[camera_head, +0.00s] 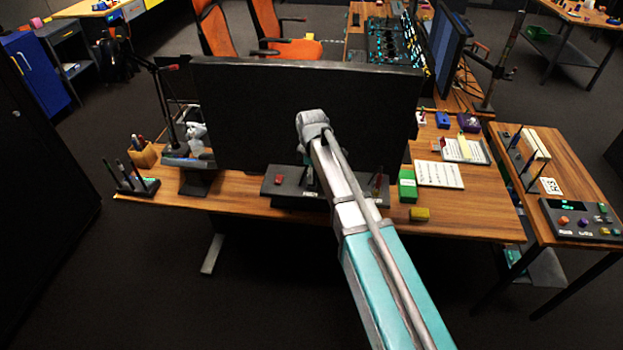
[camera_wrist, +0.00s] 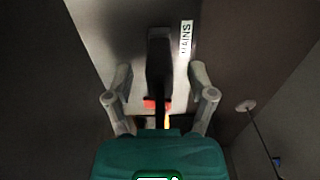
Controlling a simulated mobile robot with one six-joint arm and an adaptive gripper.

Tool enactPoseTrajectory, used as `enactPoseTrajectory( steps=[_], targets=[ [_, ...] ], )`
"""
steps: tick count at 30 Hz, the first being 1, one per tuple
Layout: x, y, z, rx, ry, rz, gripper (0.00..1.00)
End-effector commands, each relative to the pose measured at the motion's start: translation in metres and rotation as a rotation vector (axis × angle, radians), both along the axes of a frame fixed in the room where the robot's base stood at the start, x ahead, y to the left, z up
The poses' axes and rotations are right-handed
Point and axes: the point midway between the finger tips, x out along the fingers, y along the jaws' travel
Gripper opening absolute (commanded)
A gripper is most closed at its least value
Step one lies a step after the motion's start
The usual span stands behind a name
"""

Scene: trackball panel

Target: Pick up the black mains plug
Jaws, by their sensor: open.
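In the wrist view a dark upright block (camera_wrist: 159,62), which looks like the black mains plug, stands beside a white label reading MAINS (camera_wrist: 186,38). My gripper (camera_wrist: 160,82) is open, with one finger on each side of the block's lower part and visible gaps between. I cannot tell whether the block is at finger depth. A small red part (camera_wrist: 155,103) shows below it. In the head view my arm reaches over the desk, and it hides the gripper and the plug.
A large black monitor (camera_head: 250,110) stands behind the arm. A dark panel base (camera_head: 283,197) lies on the wooden desk (camera_head: 470,217). A green box (camera_head: 407,188) and a yellow block (camera_head: 419,214) lie right of the arm. Bare desk lies further right.

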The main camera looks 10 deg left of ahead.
Motion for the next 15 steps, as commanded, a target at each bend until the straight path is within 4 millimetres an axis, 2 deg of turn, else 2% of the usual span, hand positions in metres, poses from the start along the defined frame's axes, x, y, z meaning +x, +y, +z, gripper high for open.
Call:
enactPoseTrajectory(
  steps=[2, 3, 12, 14, 15],
  targets=[
    [0.0000, 0.0000, 0.0000, 0.000, 0.000, 0.000, 0.71],
    [0.0000, 0.0000, 0.0000, 0.000, 0.000, 0.000, 0.68],
    [0.0000, 0.0000, 0.0000, 0.000, 0.000, 0.000, 0.12],
    [0.0000, 0.0000, 0.0000, 0.000, 0.000, 0.000, 0.01],
    [0.0000, 0.0000, 0.0000, 0.000, 0.000, 0.000, 0.00]
  ],
)
